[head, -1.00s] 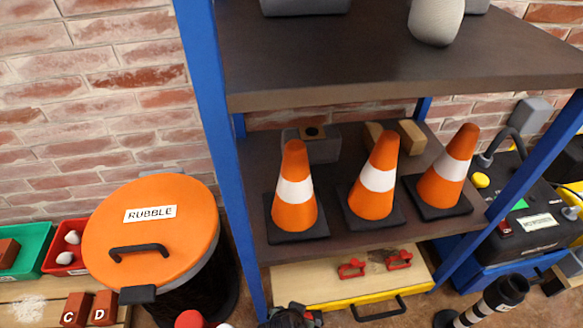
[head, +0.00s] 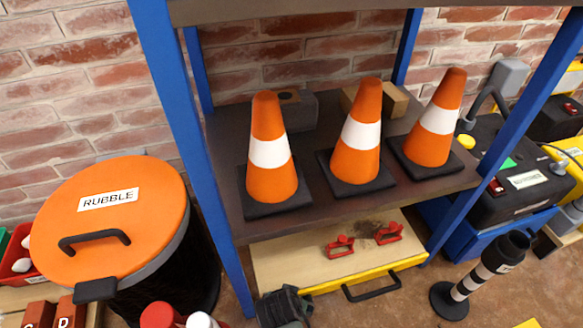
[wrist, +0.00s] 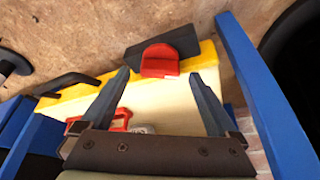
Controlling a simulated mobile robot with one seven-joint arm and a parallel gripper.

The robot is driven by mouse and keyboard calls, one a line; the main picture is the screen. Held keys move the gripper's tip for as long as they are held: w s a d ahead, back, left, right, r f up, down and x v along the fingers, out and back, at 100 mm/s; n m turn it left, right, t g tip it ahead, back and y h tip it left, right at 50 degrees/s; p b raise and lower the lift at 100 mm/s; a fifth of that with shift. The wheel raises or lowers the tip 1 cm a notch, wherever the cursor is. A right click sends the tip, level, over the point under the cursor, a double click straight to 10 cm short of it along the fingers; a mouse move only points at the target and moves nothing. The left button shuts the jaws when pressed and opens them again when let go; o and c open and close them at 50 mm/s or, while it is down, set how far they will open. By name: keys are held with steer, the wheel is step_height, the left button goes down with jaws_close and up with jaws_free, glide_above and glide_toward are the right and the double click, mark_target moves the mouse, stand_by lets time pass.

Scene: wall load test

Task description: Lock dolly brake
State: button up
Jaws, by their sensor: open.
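The dolly, a pale wooden board with a yellow front edge (head: 325,284), stands on the floor under the shelf; its yellow edge also shows in the wrist view (wrist: 208,54). In the wrist view, a red pedal (wrist: 160,60) on a dark block (wrist: 182,42) sits at that edge; I take it for the brake. My gripper (wrist: 160,76) is open and empty, with one fingertip to either side of the pedal; contact cannot be judged. In the head view, a dark shape, likely my gripper (head: 286,305), covers the dolly's front left corner, hiding the pedal.
A black handle (head: 371,288) sticks out from the dolly's front. Red clamps (head: 340,246) lie on its board. Blue shelf posts (head: 190,150) flank it, with traffic cones (head: 268,155) above. An orange-lidded rubble bin (head: 110,220) stands left, a striped post (head: 470,282) right.

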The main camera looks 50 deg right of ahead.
steer(key=shift+d+f, duration=0.15)
steer(key=shift+f, duration=0.2)
steer(key=c, duration=1.4)
